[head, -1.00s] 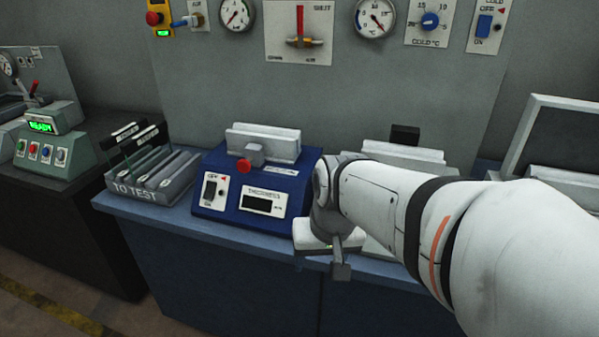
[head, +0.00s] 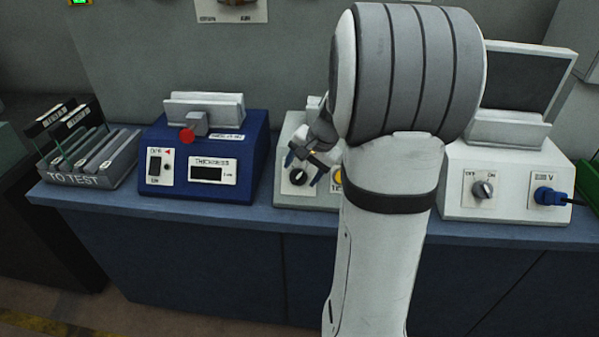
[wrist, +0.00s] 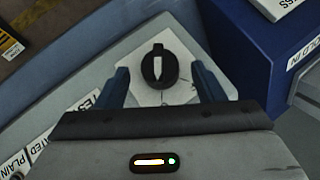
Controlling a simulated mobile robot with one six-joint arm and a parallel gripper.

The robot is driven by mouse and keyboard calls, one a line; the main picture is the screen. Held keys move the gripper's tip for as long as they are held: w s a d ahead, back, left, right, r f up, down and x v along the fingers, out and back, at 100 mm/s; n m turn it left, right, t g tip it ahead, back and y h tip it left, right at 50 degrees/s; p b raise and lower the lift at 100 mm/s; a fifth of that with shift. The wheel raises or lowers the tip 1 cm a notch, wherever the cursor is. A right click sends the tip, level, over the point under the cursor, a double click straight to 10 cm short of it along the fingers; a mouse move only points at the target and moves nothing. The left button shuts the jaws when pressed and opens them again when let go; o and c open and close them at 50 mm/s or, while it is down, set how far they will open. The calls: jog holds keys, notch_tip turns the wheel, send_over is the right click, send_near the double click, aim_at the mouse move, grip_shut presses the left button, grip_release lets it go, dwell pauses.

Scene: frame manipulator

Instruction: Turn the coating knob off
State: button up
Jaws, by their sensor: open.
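In the wrist view a black round knob (wrist: 158,68) with a white pointer sits on a pale plate of a light-coloured tester. Its pointer runs roughly up and down in that view. My gripper (wrist: 160,78) is open, with one blue finger on each side of the knob and a gap on both sides. In the head view the knob (head: 298,176) shows on the front of the white tester (head: 285,135), with my gripper (head: 304,168) at it. My arm hides much of this tester. Contact with the knob cannot be told.
A blue thickness tester (head: 245,165) stands close on the left, and a rack marked TO TEST (head: 75,180) beyond it. A white device (head: 510,200) with a grey knob and blue plug stands on the right. A yellow button (head: 338,177) is partly hidden beside my gripper.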

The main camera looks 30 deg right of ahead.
jog(key=shift+x, duration=0.9)
jog(key=shift+c, duration=0.4)
jog(key=shift+r, duration=0.1)
jog(key=c, duration=0.9)
